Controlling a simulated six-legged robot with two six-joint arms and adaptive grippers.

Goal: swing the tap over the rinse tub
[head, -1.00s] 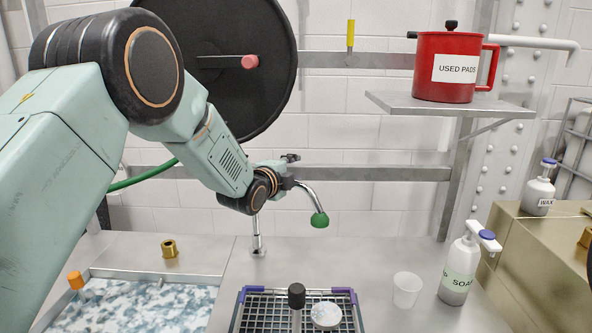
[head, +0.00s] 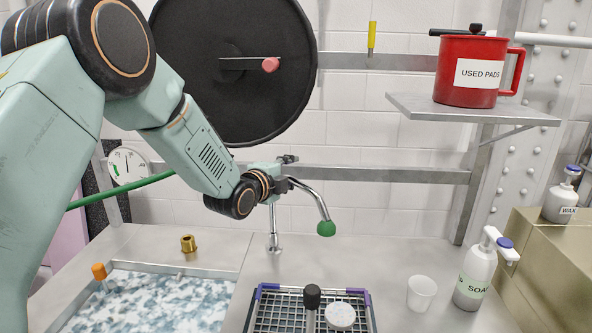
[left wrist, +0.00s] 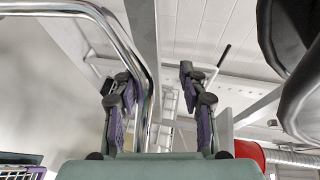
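The tap is a chrome pipe rising from a base (head: 274,243) on the counter, with a green nozzle (head: 326,228) hanging to the right of the base, behind the rack. My left gripper (head: 290,170) is at the upper part of the tap. In the left wrist view its two fingers (left wrist: 155,85) stand apart, and the chrome pipe (left wrist: 128,42) passes close to the left finger, within the gap as seen. A sunken tub (head: 244,283) with mottled blue-white contents is at lower left; I cannot tell whether it is the rinse tub. My right gripper is out of view.
A wire rack (head: 283,325) holds a round white pad (head: 340,316) and a black-knobbed tool (head: 312,298). A white cup (head: 421,293) and soap bottle (head: 475,272) stand right. A red pot (head: 470,72) sits on a shelf. A black disc (head: 225,110) hangs behind my arm.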

